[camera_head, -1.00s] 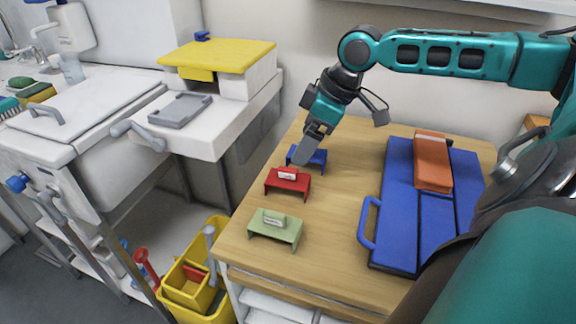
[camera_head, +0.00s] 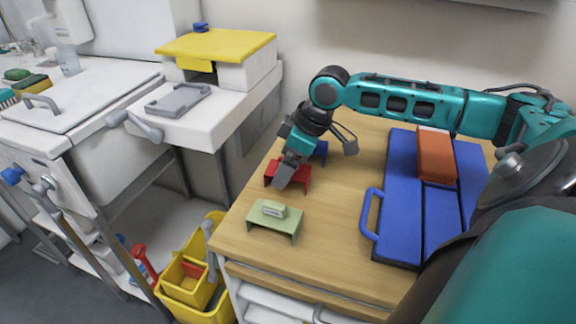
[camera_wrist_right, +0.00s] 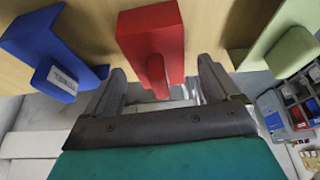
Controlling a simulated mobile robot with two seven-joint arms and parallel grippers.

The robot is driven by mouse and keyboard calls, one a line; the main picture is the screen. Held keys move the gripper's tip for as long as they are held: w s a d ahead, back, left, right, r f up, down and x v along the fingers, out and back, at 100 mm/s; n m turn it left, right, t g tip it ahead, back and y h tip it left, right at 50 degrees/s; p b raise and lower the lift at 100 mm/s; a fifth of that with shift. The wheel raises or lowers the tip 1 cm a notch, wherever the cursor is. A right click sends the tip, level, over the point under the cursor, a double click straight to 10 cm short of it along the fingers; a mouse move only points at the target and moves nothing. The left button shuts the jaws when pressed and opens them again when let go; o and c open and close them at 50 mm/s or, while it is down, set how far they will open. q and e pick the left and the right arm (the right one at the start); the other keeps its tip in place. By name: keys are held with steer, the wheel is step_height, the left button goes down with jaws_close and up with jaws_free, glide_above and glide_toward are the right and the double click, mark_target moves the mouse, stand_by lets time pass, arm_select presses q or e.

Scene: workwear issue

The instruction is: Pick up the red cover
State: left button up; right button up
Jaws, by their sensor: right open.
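The red cover (camera_head: 300,174) stands on the wooden table top, between a blue cover (camera_head: 319,152) and a green cover (camera_head: 274,219). My right gripper (camera_head: 284,176) is over it from above and hides part of it. In the right wrist view the red cover (camera_wrist_right: 150,35) has its raised grip between the two open fingers of the right gripper (camera_wrist_right: 160,88), with a finger on each side. I cannot tell whether the fingers touch it. The blue cover (camera_wrist_right: 45,45) is at left and the green cover (camera_wrist_right: 290,50) at right. My left gripper is not in view.
A blue case (camera_head: 398,200) with a handle lies on the table at right, with an orange box (camera_head: 436,155) on it. A yellow bucket (camera_head: 190,282) stands on the floor at left. A sink counter with a yellow-lidded box (camera_head: 215,47) is at the back left.

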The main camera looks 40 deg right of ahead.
steer(key=shift+c, duration=0.4)
steer(key=c, duration=1)
steer(key=shift+r, duration=0.1)
steer(key=shift+c, duration=0.2)
